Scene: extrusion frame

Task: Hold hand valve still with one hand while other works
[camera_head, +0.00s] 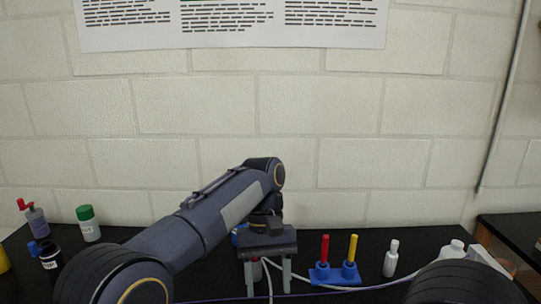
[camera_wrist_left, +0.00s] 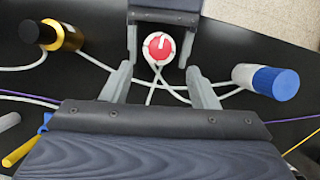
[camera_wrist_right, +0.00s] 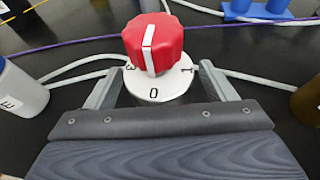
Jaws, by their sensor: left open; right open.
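The hand valve has a red knob (camera_wrist_right: 153,43) with a white stripe on a white numbered dial (camera_wrist_right: 172,82); the stripe points towards the 0. In the right wrist view, my open right gripper (camera_wrist_right: 160,72) has one finger on each side of the dial, with gaps visible. In the left wrist view, the knob (camera_wrist_left: 158,46) shows beyond and between the open fingers of my left gripper (camera_wrist_left: 158,70). What looks like my right gripper's dark body (camera_wrist_left: 165,15) lies beyond it.
White hoses run from the valve. A grey-and-blue cylinder (camera_wrist_left: 265,80) and a gold-and-black one (camera_wrist_left: 62,36) flank it. A blue rack (camera_head: 335,274) with red and yellow sticks and a white bottle (camera_head: 391,259) stand right. Several bottles stand left. A purple cord crosses the black table.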

